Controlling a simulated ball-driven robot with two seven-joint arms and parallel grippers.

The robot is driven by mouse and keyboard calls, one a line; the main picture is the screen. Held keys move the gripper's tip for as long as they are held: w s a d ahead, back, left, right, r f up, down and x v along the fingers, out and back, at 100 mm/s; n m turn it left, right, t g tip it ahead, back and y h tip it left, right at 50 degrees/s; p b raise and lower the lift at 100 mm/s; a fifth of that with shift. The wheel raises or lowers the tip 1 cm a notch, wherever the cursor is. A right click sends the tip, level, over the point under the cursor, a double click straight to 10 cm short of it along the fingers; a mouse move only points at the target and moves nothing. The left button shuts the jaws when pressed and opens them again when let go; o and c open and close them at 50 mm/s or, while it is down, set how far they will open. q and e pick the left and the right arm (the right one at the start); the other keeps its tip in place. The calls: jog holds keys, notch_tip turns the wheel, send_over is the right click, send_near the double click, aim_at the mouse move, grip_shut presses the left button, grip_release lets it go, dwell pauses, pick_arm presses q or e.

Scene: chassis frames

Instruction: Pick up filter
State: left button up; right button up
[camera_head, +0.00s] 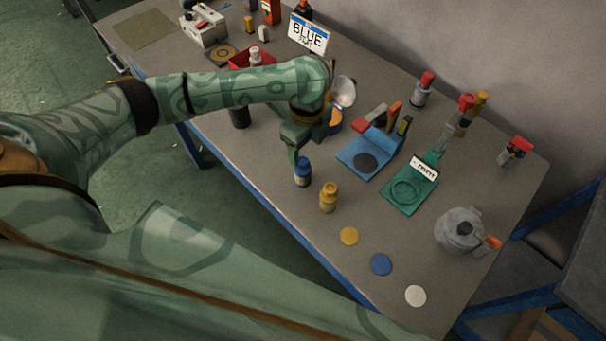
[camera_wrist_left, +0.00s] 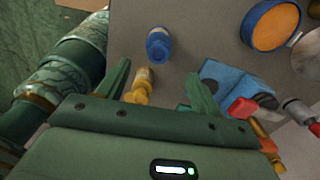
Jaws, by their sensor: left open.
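A round orange disc with a blue rim (camera_wrist_left: 270,24) looks like the filter. It lies at the upper right of the left wrist view. In the head view it is partly hidden behind my left gripper (camera_head: 298,150), with orange and blue (camera_head: 335,121) showing. My left gripper, also in the left wrist view (camera_wrist_left: 160,84), is open and empty above the workbench. Below it are a blue bottle (camera_head: 303,173) and a yellow bottle (camera_head: 328,198). My right gripper is not in view.
The workbench (camera_head: 265,190) holds a blue stand (camera_head: 352,158), a green stand (camera_head: 412,198), a grey pot (camera_head: 459,231) and several coloured discs. A sign reading BLUE (camera_head: 308,35) and a red bin (camera_head: 240,62) stand farther back. The near bench edge is clear.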

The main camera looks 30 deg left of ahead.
aim_at(302, 169)
pick_arm(q)
notch_tip(302, 169, down, 5)
jog(key=shift+f+b, duration=0.1)
jog(key=shift+b, duration=0.6)
jog(key=f, duration=0.1)
jog(key=f+b, duration=0.1)
jog(key=f, duration=0.1)
jog(key=a+f+b, duration=0.1)
jog(key=f, duration=0.1)
jog(key=shift+s+f, duration=0.1)
jog(key=shift+s, duration=0.05)
jog(key=c, duration=1.1)
